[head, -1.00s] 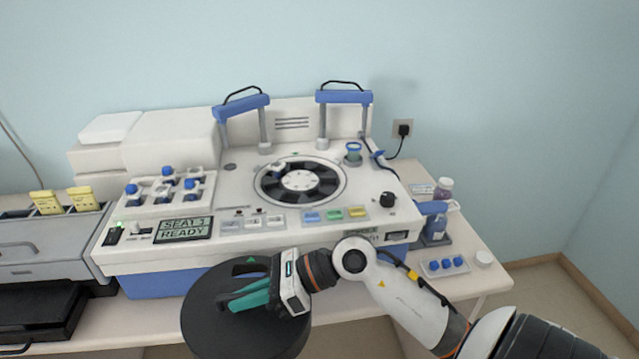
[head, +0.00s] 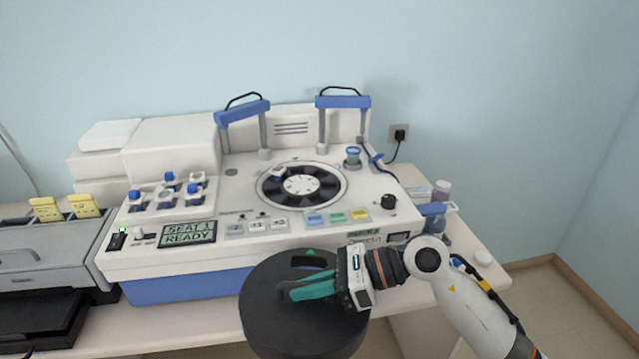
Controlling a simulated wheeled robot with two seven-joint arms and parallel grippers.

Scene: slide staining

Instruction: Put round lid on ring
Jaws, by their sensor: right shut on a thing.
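The round lid (head: 275,328) is a large dark disc with a raised handle and a small green triangle mark. My right gripper (head: 312,287) is shut on its handle and holds it in front of the machine's front edge, below the panel in the picture. The ring (head: 341,181) is the pale rim around a dark segmented carousel (head: 299,185) on top of the white machine, uncovered. My left gripper is not in view.
A tray of blue-capped pieces (head: 166,197) is at left, a black knob (head: 388,201) at right. The display (head: 188,233) reads "SEAT 1 READY". Bottles (head: 441,190) stand at far right.

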